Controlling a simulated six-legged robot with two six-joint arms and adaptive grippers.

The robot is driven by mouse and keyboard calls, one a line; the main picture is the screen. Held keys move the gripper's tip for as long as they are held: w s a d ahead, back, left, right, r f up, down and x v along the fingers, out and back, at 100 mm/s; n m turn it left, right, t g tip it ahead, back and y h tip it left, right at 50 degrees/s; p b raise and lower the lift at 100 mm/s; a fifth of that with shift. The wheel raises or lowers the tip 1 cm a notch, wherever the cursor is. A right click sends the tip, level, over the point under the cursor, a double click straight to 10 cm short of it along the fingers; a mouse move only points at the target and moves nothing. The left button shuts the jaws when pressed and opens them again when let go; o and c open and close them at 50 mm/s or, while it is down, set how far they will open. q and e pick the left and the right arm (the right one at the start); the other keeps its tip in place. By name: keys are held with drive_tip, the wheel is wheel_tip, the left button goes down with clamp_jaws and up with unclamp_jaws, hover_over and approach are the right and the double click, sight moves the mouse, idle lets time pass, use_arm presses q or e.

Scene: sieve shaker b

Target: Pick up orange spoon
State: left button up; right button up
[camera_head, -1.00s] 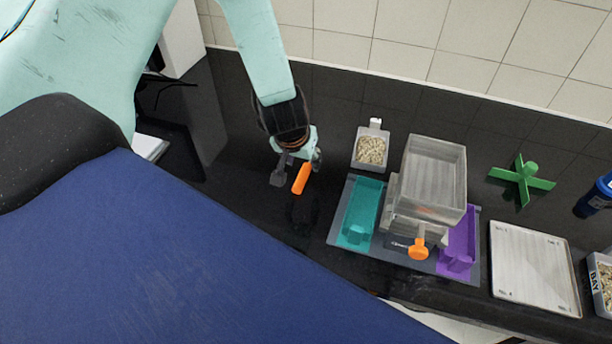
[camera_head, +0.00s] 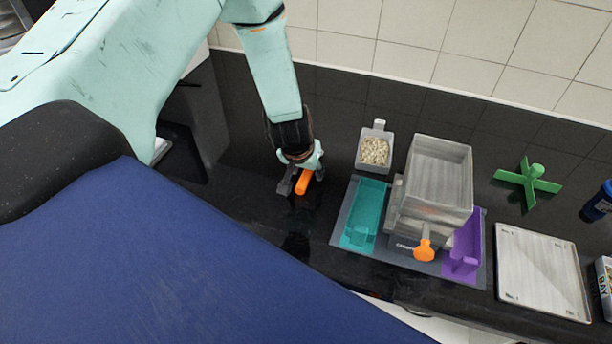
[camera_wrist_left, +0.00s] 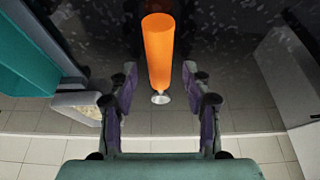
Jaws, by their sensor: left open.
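The orange spoon shows its orange handle (camera_head: 303,182) at my left gripper in the head view. In the left wrist view the orange handle (camera_wrist_left: 158,52) stands out between my finger pads, with a small metal part at its lower end. My left gripper (camera_head: 302,184) is open, its fingertips on either side of the handle; the wrist view shows it too (camera_wrist_left: 160,90), with a gap on both sides. I cannot tell whether the spoon touches the black counter. My right gripper is not in view.
A grey sieve shaker (camera_head: 436,180) with an orange knob stands right of the gripper, flanked by a teal tray (camera_head: 364,212) and a purple tray (camera_head: 465,248). A scoop of pale grains (camera_head: 375,151), a green cross (camera_head: 528,184) and a flat metal tray (camera_head: 543,270) are nearby.

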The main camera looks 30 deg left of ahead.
use_arm(q)
drive_tip(key=shift+f, duration=0.15)
drive_tip(key=shift+w+f, duration=0.1)
drive_tip(key=shift+c, duration=0.4)
drive_tip(key=c, duration=0.3)
clamp_jaws()
